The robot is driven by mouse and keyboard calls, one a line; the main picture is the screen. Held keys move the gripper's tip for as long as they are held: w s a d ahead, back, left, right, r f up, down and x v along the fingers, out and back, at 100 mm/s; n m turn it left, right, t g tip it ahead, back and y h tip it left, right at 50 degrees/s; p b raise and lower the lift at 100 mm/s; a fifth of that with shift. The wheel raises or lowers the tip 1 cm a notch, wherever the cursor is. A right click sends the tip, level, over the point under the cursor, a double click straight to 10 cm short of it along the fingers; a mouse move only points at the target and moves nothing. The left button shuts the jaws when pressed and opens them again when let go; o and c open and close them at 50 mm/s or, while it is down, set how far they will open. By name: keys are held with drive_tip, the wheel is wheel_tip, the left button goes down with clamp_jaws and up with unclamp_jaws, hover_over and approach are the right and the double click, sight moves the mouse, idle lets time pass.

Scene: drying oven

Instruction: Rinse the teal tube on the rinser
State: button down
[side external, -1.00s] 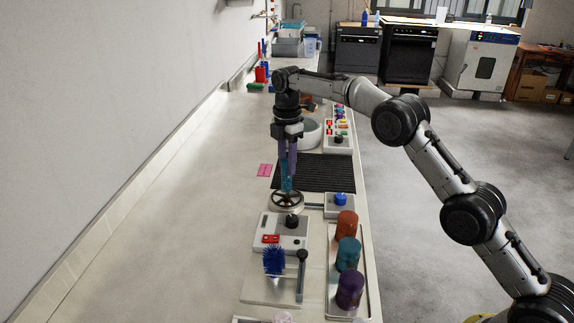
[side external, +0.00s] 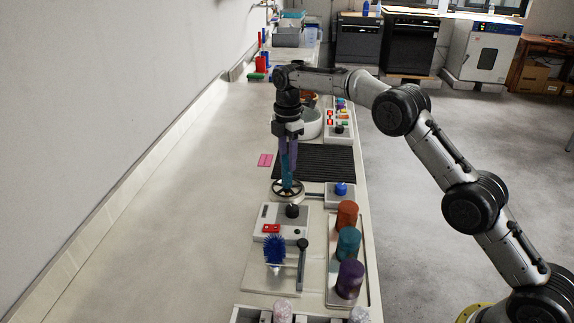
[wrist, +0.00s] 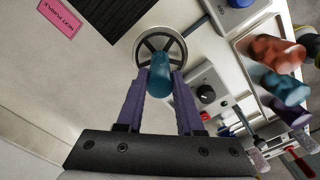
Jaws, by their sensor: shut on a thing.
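My gripper (wrist: 160,88) points down and is shut on the teal tube (wrist: 160,72), with a purple finger on each side of it. In the side external view the teal tube (side external: 286,172) hangs between the fingers, its lower end at the spoked round rinser (side external: 288,190). In the wrist view the tube covers the middle of the rinser (wrist: 176,44). I cannot tell whether the tube touches the rinser. The rinser is linked by a bar to a grey box with a blue knob (side external: 341,188).
A black ribbed mat (side external: 320,161) lies behind the rinser. A grey control box (side external: 281,223), a blue brush (side external: 274,251) and a tray with orange, teal and purple cylinders (side external: 347,243) stand in front. A pink label (side external: 265,160) lies left. The counter's left side is clear.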

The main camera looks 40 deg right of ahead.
drive_tip(key=shift+f, duration=0.95)
idle(3.1)
drive_tip(key=shift+r, duration=2)
drive_tip(key=shift+r, duration=1.45)
